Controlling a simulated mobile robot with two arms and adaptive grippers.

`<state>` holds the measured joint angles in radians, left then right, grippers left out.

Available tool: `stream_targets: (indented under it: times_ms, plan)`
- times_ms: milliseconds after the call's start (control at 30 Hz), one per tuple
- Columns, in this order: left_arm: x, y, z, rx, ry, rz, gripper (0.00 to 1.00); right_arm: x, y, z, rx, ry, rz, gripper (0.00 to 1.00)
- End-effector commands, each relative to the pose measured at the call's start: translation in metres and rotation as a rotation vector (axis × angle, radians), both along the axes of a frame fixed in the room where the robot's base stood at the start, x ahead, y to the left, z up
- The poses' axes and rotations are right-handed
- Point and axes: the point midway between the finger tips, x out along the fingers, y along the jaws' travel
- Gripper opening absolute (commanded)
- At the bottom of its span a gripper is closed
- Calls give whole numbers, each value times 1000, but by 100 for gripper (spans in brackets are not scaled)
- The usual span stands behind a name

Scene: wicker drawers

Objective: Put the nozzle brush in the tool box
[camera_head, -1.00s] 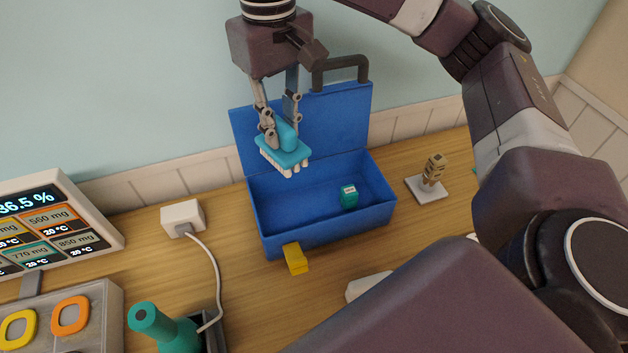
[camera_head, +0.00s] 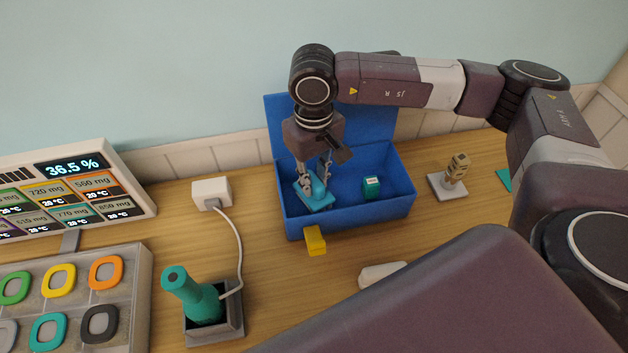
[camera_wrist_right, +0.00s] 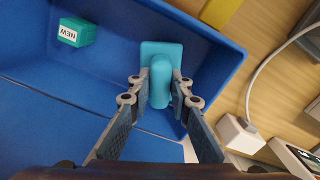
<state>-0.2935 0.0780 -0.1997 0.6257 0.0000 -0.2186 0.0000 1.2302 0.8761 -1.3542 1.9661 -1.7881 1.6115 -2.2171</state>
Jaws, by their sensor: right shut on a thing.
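The nozzle brush (camera_head: 316,199) is light blue, with a flat base and a raised grip. My right gripper (camera_head: 314,186) is shut on its grip and holds it inside the left part of the open blue tool box (camera_head: 346,224). In the right wrist view the brush (camera_wrist_right: 160,82) sits between the fingertips of the gripper (camera_wrist_right: 160,85), close to the box wall (camera_wrist_right: 225,65). Its bristles are hidden, and I cannot tell whether it touches the box floor. My left gripper is not in view.
A small teal box (camera_head: 371,187) lies in the tool box's right part. A yellow latch (camera_head: 315,240) juts from its front. A white adapter (camera_head: 211,192) with a cable stands left, a teal bottle-shaped tool (camera_head: 193,296) at front left, a small figurine (camera_head: 457,167) on the right.

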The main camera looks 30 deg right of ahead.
Motion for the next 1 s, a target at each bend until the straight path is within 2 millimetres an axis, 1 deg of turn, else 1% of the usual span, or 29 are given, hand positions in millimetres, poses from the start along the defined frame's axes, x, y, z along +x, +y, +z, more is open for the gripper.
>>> stream_targets:
  times_ms: [33, 133, 400, 533, 567, 700, 1000]
  plan:
    - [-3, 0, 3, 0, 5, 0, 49, 0, 0, -5, 1, 2, -1, 0]
    - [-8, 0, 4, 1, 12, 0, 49, 0, 0, -14, -1, 0, 0, 0]
    - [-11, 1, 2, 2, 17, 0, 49, 1, 0, -16, 0, -2, 0, 0]
    - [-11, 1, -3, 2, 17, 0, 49, 0, 0, -20, 0, -2, 0, 0]
    - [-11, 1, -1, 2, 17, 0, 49, 0, 0, -19, 0, -2, 0, 20]
    - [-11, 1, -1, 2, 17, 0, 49, 0, 0, -18, 0, -1, 0, 36]
    - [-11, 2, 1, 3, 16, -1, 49, 0, 0, -17, 0, -1, 0, 36]
